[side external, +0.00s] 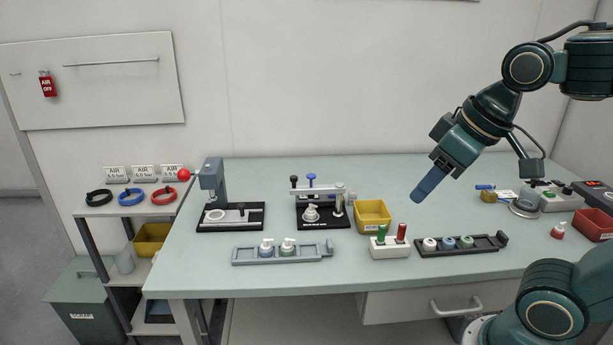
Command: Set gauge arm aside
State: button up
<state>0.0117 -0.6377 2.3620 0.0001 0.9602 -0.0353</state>
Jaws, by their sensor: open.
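The gauge arm (325,190) is a light grey bar on a fixture near the middle of the table. It has a dark knob at its left end and a blue knob on top, and a post carries it at the right. Below it a white cap part (311,214) sits on the black fixture base (335,222). My gripper (416,199) hangs in the air to the right of the fixture, pointing down and left. Its jaws are open and nothing shows in them. The bar appears to lie across the fixture over the cap part.
A grey press (212,180) with a red ball handle stands left. A yellow bin (373,214) is right of the fixture. In front are a grey tray (300,254), a white holder (389,250) and a dark rack (460,250). Table behind the fixture is clear.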

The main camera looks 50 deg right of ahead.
jog(key=w+d+r+g, duration=0.1)
jog(key=w+r, duration=0.5)
jog(key=w, duration=0.3)
jog(key=n+g, duration=0.4)
send_over(294, 176)
notch_tip(294, 176, down, 7)
jog(key=shift+f, duration=0.15)
jog(key=shift+s+f, duration=0.1)
jog(key=shift+f, duration=6.65)
grip_shut()
